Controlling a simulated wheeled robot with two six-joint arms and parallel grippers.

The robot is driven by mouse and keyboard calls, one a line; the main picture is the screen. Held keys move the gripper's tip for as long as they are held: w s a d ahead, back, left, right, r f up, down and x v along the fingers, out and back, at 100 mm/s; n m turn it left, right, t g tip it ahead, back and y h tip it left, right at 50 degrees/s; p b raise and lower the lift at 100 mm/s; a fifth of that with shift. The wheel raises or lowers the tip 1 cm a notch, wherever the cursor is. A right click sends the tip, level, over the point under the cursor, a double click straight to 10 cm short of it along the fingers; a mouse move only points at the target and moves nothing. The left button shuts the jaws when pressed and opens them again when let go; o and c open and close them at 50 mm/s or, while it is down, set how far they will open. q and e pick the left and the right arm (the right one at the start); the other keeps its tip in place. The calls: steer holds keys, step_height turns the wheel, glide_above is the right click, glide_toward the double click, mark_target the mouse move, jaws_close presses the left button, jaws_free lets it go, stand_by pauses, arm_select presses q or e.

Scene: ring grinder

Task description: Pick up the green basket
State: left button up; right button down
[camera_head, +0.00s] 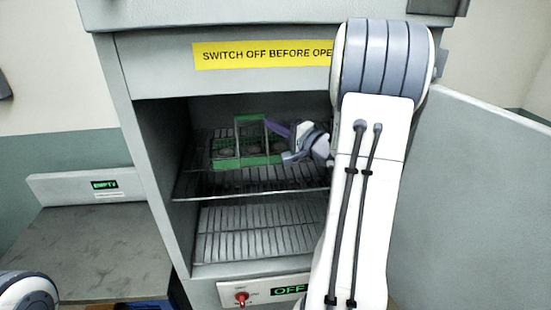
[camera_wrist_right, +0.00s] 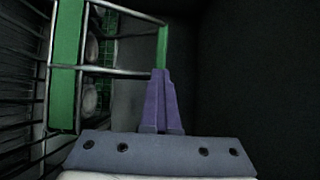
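The green basket (camera_head: 247,161) is inside the open grey cabinet, at the upper wire rack; I cannot tell whether it touches the rack. It has green bands and a metal frame rising to a green top handle. My right gripper (camera_head: 272,126) reaches in from the right, its purple fingers at the handle's right end. In the right wrist view, the purple fingers (camera_wrist_right: 160,88) are together on the green handle, and the basket's side (camera_wrist_right: 65,65) is at the left. Round items inside the basket are partly hidden. My left gripper is out of view.
The upper rack (camera_head: 250,192) and lower rack (camera_head: 265,230) show no other objects. The open door (camera_head: 475,190) stands at the right. A grey side table (camera_head: 95,255) with an "EMPTY" display is at the left. A red switch (camera_head: 241,297) sits by an "OFF" display below.

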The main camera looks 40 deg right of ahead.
steer(key=c, duration=0.7)
jaws_free()
steer(key=shift+s, duration=0.1)
